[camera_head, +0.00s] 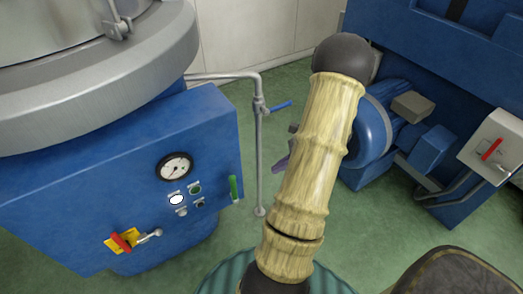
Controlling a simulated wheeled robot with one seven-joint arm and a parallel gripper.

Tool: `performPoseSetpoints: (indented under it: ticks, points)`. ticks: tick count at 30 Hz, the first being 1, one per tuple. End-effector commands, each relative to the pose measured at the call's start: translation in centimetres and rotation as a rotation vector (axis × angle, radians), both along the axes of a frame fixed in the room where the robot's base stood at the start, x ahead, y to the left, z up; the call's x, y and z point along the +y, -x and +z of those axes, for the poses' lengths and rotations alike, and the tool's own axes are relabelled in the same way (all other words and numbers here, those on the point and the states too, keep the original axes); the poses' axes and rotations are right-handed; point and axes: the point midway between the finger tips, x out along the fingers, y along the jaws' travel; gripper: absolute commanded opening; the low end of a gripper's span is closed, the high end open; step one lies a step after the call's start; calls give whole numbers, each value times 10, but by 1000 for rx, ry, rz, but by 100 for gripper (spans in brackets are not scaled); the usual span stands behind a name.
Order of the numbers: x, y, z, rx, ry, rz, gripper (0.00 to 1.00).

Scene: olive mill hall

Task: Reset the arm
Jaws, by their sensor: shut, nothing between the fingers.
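My arm, with pale bamboo-like links and dark joints, rises from the bottom centre to a dark joint at the upper centre right. My gripper (280,163) is mostly hidden behind the arm. Only a small purple tip and a grey bit show at the arm's left edge, above the green floor. It is shut, and I see nothing held in it.
A blue machine cabinet (90,195) with gauge, buttons, green handle and yellow-red switch stands left, under a large metal vat (90,85). A grey standpipe (259,150) with blue lever stands behind the arm. A blue motor unit (430,150) stands right.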

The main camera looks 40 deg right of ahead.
Motion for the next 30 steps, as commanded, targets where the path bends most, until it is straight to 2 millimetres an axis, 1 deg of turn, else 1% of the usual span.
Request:
performPoseSetpoints:
  ticks: [8, 11, 13, 17, 21, 26, 30]
  points:
    - [1, -1, 0, 1, 2, 4, 0]
    - [9, -5, 2, 5, 21, 45, 0]
    - [20, -10, 6, 10, 56, 111, 0]
    - [56, -23, 14, 20, 164, 315, 0]
    - [98, -32, 25, 13, 315, 587, 0]
    - [141, -38, 37, -30, 495, 901, 0]
    - [178, -41, 49, -101, 653, 1179, 0]
